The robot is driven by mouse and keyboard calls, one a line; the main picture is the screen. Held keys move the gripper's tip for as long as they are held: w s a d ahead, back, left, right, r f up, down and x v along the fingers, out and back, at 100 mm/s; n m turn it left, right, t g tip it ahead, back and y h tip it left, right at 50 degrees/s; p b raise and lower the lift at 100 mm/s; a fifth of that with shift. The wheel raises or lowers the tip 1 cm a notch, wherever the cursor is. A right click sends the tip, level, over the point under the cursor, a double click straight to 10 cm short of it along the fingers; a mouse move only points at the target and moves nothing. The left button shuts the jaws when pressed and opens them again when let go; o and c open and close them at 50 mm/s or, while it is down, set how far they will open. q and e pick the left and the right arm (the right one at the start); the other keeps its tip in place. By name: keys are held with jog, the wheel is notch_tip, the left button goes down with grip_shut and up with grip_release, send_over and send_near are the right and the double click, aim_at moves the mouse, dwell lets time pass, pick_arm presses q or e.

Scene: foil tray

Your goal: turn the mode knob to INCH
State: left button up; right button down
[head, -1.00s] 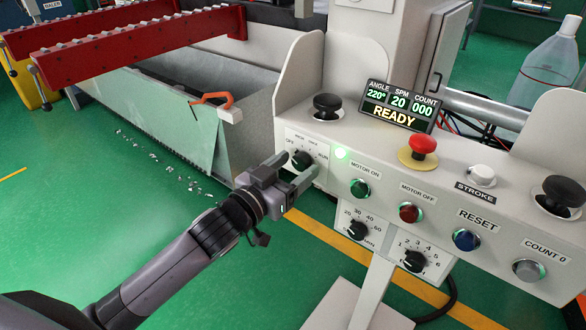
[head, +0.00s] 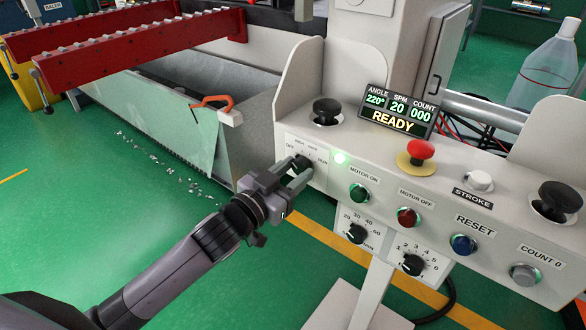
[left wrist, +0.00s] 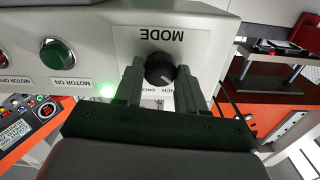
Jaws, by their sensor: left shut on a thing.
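The black mode knob (head: 300,163) sits on a white plate at the panel's left end, with OFF on its left and RUN on its right. It also shows in the left wrist view (left wrist: 160,70), below an upside-down MODE label. There its light pointer mark slants to the lower right; the position labels are partly hidden by my gripper. My left gripper (head: 290,178) is at the knob, one finger on each side of it, shut on it. The fingers also show in the left wrist view (left wrist: 160,82). My right gripper is not in view.
A green MOTOR ON button (head: 358,193) and a lit green lamp (head: 339,157) are right of the knob. A red mushroom button (head: 420,149) and a black palm button (head: 326,110) stand up from the panel. The display (head: 397,108) reads READY.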

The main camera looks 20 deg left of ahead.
pick_arm(q)
jog(key=shift+r+m+p, duration=0.15)
jog(key=shift+m+p, duration=0.4)
jog(key=shift+m, duration=0.15)
jog(key=shift+m+p, duration=0.6)
jog(key=shift+m, duration=0.6)
jog(key=shift+m+p, duration=0.5)
jog(key=shift+m, duration=0.6)
jog(key=shift+f, duration=0.2)
jog(key=o, duration=1.1)
jog(key=shift+c, duration=0.2)
jog(key=shift+s, duration=0.15)
jog(key=v, duration=0.7)
